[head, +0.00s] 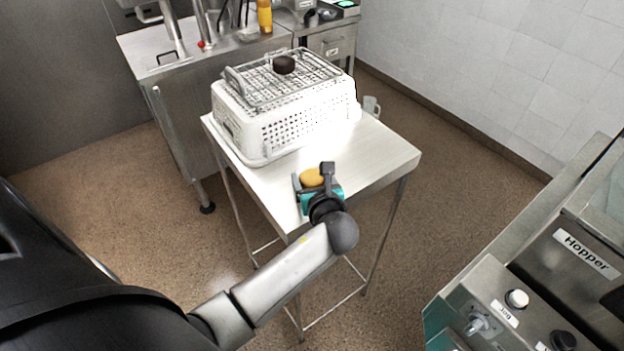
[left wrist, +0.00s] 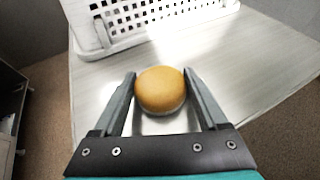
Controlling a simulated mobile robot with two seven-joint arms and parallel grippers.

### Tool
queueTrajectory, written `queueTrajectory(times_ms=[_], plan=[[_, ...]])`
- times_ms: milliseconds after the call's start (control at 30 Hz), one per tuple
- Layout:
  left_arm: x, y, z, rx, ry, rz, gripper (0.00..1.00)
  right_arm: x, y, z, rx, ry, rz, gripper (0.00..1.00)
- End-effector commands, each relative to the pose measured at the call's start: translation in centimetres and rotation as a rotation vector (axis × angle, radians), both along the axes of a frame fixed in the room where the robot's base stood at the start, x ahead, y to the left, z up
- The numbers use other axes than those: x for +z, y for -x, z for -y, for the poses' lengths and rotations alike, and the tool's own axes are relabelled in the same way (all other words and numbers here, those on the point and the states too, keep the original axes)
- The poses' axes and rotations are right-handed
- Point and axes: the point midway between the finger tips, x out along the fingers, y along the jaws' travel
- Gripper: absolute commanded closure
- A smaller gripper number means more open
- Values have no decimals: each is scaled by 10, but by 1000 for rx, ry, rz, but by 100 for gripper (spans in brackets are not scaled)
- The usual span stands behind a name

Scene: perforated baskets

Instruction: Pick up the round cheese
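The round cheese (head: 312,177), orange-yellow on top with a paler lower side, is at the front of the steel table (head: 382,150). It also shows in the left wrist view (left wrist: 160,90). My left gripper (head: 312,176) has one finger on each side of the cheese. In the left wrist view its fingertips (left wrist: 159,74) are wide apart, with thin gaps seeming to show beside the cheese; contact is hard to judge. The cheese seems to rest on the tabletop. My right gripper is not in view.
A grey mug (head: 371,106) shows behind the table. The tabletop to the right is clear.

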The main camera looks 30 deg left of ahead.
Motion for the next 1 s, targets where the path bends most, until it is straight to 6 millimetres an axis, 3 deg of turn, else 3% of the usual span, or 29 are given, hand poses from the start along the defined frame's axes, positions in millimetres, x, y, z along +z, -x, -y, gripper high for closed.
queueTrajectory(times_ms=[67,600,833,1000], plan=[[0,0,0,0,0,0,35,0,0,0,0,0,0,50],[0,0,0,0,0,0,96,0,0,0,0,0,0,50],[3,0,0,0,0,1,96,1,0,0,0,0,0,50],[20,0,0,0,0,4,96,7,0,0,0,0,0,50]])
